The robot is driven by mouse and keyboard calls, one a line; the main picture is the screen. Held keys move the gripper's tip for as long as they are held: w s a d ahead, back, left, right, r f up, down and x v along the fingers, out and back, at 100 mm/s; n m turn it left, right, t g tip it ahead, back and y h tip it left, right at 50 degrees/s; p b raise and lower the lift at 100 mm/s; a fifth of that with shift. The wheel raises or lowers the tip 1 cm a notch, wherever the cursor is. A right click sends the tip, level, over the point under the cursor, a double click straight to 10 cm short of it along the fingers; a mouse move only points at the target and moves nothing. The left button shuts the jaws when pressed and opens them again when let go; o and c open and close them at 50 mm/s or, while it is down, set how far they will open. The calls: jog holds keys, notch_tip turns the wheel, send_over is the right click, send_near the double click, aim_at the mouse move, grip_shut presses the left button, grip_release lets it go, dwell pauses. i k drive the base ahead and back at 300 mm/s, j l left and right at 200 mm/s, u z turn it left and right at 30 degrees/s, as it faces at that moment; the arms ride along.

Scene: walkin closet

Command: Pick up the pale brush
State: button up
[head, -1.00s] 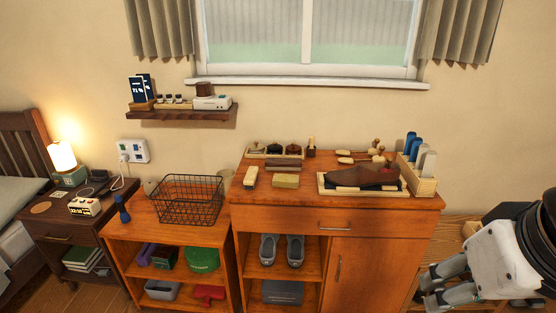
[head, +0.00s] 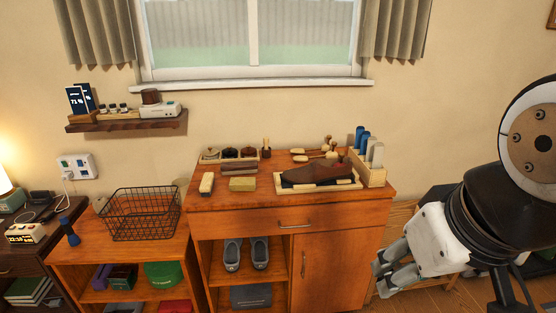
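A pale, cream-coloured block that looks like a brush (head: 207,183) lies at the left front of the orange wooden cabinet top (head: 235,202). A yellowish block (head: 242,184) lies just right of it, and a darker brown brush (head: 240,168) lies behind that. Pale wooden-handled brushes (head: 306,156) lie farther back to the right. My gripper (head: 380,279) is at the lower right, off the cabinet's right side and well apart from the brushes. Its two fingers look spread, with nothing seen between them.
A tray (head: 345,184) holding a brown shoe (head: 318,173) and a wooden box of bottles (head: 375,178) fill the cabinet's right side. A tray of round tins (head: 210,156) stands at the back. A black wire basket (head: 141,213) stands on the lower shelf unit to the left.

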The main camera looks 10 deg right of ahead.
aim_at(206, 185)
jog(key=i+j+z, duration=0.2)
jog(key=i+j, duration=0.2)
jog(key=j, duration=0.25)
jog(key=i+j, duration=0.15)
jog(key=j, duration=0.2)
jog(key=i+j+z, duration=0.15)
jog(key=j, duration=0.2)
jog(key=i+j+z, duration=0.1)
jog(key=j, duration=0.25)
jog(key=i+j+z, duration=0.1)
jog(key=j, duration=0.3)
jog(key=i, duration=0.1)
